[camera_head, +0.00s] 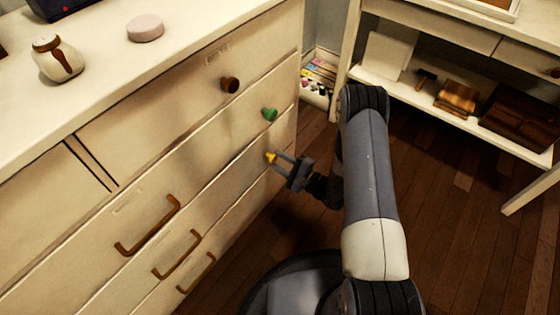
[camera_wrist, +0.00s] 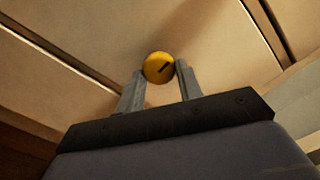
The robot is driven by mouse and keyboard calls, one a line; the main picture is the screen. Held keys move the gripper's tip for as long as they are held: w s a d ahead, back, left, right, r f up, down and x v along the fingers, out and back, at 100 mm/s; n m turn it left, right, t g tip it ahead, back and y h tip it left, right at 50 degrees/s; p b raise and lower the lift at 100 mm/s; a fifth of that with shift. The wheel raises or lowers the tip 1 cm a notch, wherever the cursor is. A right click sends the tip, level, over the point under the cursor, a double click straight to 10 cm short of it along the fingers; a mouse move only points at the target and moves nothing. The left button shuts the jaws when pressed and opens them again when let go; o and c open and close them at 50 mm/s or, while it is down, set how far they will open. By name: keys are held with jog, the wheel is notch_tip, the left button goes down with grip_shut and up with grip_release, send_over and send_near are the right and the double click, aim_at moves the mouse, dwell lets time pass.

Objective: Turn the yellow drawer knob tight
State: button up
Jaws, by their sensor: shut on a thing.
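The yellow knob (camera_head: 270,158) is on a drawer front of the cream dresser (camera_head: 150,150), below a green knob (camera_head: 269,114) and a brown knob (camera_head: 230,85). My gripper (camera_head: 279,160) reaches it from the right and is shut on it. In the wrist view the yellow knob (camera_wrist: 159,67) is round with a short dark slanted mark on its face. The two grey fingers of my gripper (camera_wrist: 160,78) stand on either side of it. Whether the knob sits flush on the drawer is hard to see.
Brass bar handles (camera_head: 148,228) stick out lower left. A jar (camera_head: 58,58) and a pink disc (camera_head: 145,28) stand on the dresser top. A white shelf unit (camera_head: 455,105) with boxes stands at the right. The wooden floor (camera_head: 450,230) between is clear.

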dwell(0.4)
jog(key=o, duration=1)
jog(key=shift+c, duration=0.2)
jog(key=p+v, duration=0.2)
jog(key=v, duration=0.9)
jog(key=shift+p, duration=0.35)
jog(key=shift+a, duration=0.1)
jog(key=b+x, duration=0.2)
jog(key=x, duration=0.8)
jog(key=shift+w+a+b, duration=0.3)
jog(key=shift+b, duration=0.05)
